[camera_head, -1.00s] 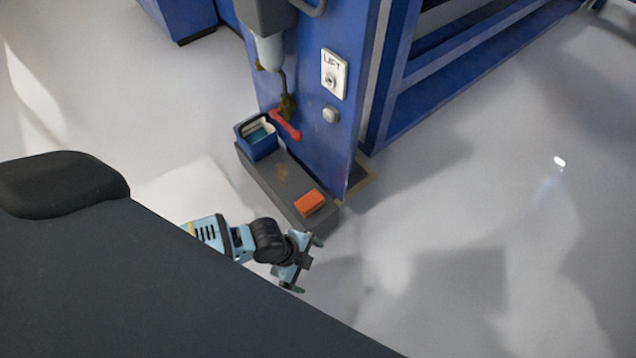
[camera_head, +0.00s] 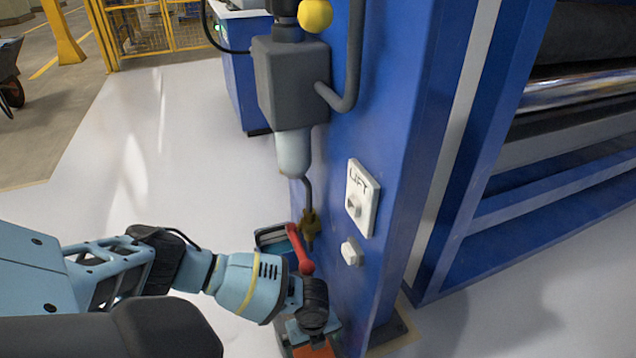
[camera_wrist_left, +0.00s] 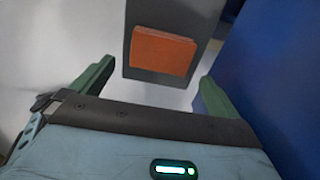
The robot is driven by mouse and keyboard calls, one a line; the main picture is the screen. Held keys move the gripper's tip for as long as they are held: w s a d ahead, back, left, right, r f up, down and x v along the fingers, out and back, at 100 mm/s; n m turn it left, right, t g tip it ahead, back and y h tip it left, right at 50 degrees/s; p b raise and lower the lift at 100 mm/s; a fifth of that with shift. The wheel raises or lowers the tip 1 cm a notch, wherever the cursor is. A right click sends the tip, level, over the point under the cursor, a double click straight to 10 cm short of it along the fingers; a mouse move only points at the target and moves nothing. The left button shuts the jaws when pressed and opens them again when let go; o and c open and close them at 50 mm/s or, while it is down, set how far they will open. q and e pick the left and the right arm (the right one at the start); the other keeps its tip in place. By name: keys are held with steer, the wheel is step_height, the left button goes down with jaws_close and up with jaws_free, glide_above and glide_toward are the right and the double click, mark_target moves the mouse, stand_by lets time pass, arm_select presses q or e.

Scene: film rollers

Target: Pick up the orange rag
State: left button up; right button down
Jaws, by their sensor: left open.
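The orange rag (camera_wrist_left: 162,51), a folded flat block, lies on the end of a dark grey ledge (camera_wrist_left: 177,12) in the left wrist view. In the head view only a sliver of the rag (camera_head: 316,350) shows below my left gripper (camera_head: 312,327). In the wrist view my left gripper (camera_wrist_left: 155,80) is open, with its green fingers apart on either side of the rag's near edge. The rag appears ahead of the fingers, with no contact visible. My right gripper is in neither view.
A blue machine post (camera_head: 385,130) with a LIFT switch plate (camera_head: 362,198) rises right beside the ledge. A red handle (camera_head: 299,248), a small blue bin (camera_head: 268,238) and a hanging grey unit (camera_head: 290,80) are close to my left arm. Pale floor is clear at left.

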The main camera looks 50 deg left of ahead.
mark_target(314, 354)
arm_select(q)
step_height(314, 354, down, 2)
steer(key=shift+f+b, duration=0.25)
steer(key=shift+b, duration=0.2)
step_height(314, 354, down, 4)
steer(key=b, duration=0.2)
steer(key=shift+d+f+b, duration=0.1)
steer(key=shift+f+b, duration=0.15)
steer(key=shift+b, duration=0.15)
steer(key=shift+w+f, duration=0.1)
steer(key=shift+f, duration=0.25)
steer(key=shift+r, duration=0.1)
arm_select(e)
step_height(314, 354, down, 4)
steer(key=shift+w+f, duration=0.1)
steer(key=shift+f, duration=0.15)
arm_select(q)
steer(key=c, duration=0.7)
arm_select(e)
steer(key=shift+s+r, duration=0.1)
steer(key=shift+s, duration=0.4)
